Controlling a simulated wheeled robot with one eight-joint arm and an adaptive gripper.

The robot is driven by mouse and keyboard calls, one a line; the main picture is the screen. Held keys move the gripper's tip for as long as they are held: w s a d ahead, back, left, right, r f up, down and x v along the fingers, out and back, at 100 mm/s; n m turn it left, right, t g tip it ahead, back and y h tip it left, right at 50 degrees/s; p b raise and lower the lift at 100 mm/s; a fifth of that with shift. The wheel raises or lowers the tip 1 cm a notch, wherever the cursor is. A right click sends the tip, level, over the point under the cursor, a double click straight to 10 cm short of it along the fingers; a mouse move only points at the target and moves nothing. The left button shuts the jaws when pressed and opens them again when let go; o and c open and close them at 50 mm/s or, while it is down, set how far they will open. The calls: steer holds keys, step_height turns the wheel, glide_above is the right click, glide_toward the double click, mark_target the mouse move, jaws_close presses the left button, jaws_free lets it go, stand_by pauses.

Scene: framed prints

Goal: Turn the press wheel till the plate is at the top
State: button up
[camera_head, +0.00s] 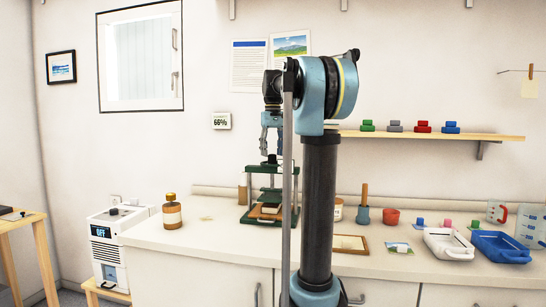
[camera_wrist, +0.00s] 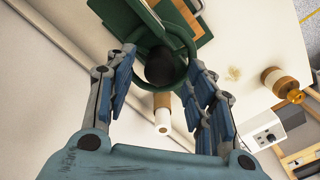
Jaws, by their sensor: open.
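The press (camera_head: 249,191) stands on the counter, a green frame with thin posts, partly hidden by my arm. Its wheel (camera_wrist: 187,42) is a green ring around a dark hub in the wrist view. The press plate (camera_head: 272,195) appears low in the frame, over a wooden block (camera_head: 267,209); its exact height is hard to tell. My gripper (camera_head: 270,147) points down just above the wheel. In the wrist view my gripper (camera_wrist: 162,66) is open, with fingers on either side of the wheel; contact cannot be told.
An amber bottle (camera_head: 172,214) stands left of the press. A tan-and-white cylinder (camera_wrist: 162,111) shows beside the wheel in the wrist view. A wall shelf (camera_head: 430,136) holds small blocks.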

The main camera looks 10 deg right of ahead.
steer(key=shift+f, duration=0.85)
steer(key=c, duration=1.1)
steer(key=shift+o, duration=0.2)
steer(key=shift+d, duration=0.2)
steer(key=shift+a, duration=0.15)
